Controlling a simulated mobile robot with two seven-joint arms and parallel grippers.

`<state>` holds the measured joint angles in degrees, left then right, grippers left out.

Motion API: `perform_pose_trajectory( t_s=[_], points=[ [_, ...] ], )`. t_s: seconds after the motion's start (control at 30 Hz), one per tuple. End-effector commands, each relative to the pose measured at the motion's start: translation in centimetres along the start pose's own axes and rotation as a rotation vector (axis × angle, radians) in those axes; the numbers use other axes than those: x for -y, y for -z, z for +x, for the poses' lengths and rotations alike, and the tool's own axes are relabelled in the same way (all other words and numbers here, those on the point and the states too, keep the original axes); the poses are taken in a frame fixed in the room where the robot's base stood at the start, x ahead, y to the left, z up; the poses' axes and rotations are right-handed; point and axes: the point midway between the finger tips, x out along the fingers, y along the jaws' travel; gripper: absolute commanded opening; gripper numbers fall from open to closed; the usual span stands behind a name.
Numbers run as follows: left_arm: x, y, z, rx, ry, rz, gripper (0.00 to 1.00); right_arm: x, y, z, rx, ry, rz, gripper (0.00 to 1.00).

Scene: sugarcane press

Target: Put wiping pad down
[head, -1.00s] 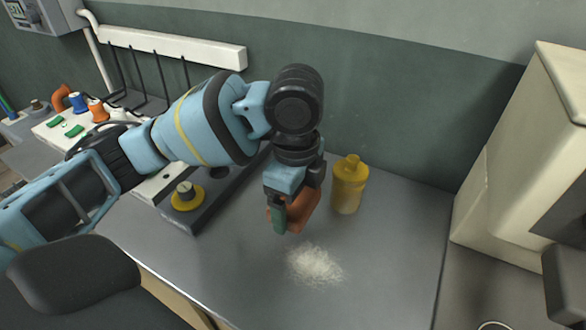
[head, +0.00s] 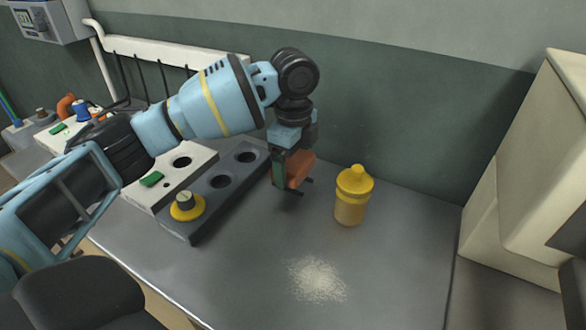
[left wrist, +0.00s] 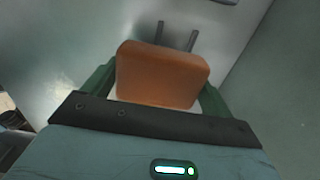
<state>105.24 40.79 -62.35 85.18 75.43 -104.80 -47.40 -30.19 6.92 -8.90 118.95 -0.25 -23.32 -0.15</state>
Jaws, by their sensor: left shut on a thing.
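The wiping pad is an orange-brown block (head: 299,168). My left gripper (head: 286,180) is shut on it, with its green fingers on two opposite sides. In the left wrist view the pad (left wrist: 162,75) fills the space between the fingers. Two thin grey prongs (left wrist: 176,38) show just beyond the pad in that view. In the head view dark prong ends show beside and below the pad, close to the wall. I cannot tell whether the pad touches them. My right gripper is not in view.
A yellow bottle (head: 353,196) stands right of the pad. A pile of pale crumbs (head: 317,280) lies on the grey worktop (head: 400,270). A dark block with holes and a yellow knob (head: 187,206) is to the left. The worktop's front is mostly clear.

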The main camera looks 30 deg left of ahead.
Motion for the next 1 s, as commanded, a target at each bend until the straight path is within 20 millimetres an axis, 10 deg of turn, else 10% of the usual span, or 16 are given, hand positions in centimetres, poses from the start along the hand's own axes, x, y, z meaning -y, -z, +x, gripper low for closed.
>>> perform_pose_trajectory(
  t_s=[1.0],
  points=[
    [1.5, -1.0, 3.5, 0.001, 0.002, -0.001, 0.57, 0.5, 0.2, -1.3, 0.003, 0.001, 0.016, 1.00]
  ],
)
